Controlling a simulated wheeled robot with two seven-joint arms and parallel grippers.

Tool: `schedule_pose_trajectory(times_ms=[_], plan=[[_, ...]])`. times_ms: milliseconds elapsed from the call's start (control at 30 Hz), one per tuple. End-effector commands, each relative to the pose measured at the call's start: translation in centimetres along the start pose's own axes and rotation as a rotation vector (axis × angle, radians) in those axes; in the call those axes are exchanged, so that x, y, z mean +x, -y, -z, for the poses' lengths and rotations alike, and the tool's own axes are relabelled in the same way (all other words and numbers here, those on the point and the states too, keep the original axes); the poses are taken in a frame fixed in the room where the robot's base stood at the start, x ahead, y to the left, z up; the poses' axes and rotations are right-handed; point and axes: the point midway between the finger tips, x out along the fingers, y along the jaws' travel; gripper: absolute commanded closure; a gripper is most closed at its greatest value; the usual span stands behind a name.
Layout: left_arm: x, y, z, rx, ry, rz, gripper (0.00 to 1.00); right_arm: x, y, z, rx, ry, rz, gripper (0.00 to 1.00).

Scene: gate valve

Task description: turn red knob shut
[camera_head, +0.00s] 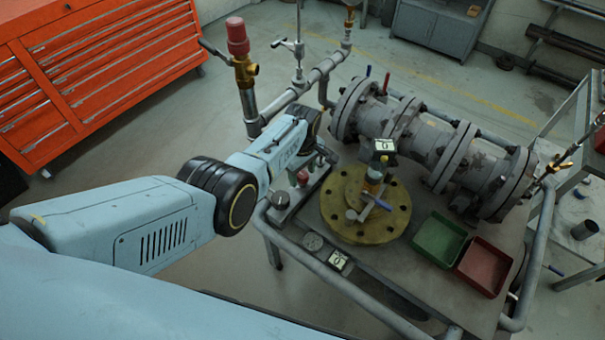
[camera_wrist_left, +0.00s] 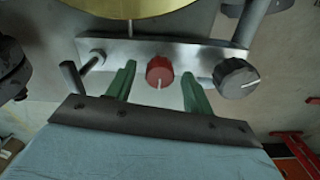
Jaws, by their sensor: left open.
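The red knob (camera_wrist_left: 160,71) is a small round knob with a pale mark line, set on a metal plate (camera_wrist_left: 146,50). In the wrist view it sits between the two green fingers of my left gripper (camera_wrist_left: 159,75). The fingers are apart, with a gap on either side of the knob. In the head view the red knob (camera_head: 303,177) shows at the near left corner of the bench, beside my left wrist. The fingertips are mostly hidden there by my arm. My right gripper is not in view.
A dark knob (camera_wrist_left: 236,77) is right of the red knob on the same plate. The brass flange (camera_head: 345,225) is close by, with a blue-handled valve on it. Pipes (camera_head: 385,125), a green tray (camera_head: 440,239) and a red tray (camera_head: 485,267) occupy the bench. A red-capped pipe (camera_head: 238,40) stands behind my arm.

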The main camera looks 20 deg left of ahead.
Motion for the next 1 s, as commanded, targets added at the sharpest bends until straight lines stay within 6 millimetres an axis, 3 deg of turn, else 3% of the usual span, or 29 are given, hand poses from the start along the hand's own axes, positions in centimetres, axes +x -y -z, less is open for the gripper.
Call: schedule_pose_trajectory(times_ms=[233, 567, 1000], plan=[[-0.01, -0.01, 0.03, 0.000, -0.001, 0.000, 0.48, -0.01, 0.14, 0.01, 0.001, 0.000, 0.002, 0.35], [-0.01, 0.00, 0.02, 0.000, -0.001, 0.000, 0.91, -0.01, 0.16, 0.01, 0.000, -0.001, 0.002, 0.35], [-0.07, -0.02, 0.00, 0.096, 0.000, 0.001, 0.92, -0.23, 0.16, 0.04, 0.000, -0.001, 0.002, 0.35]])
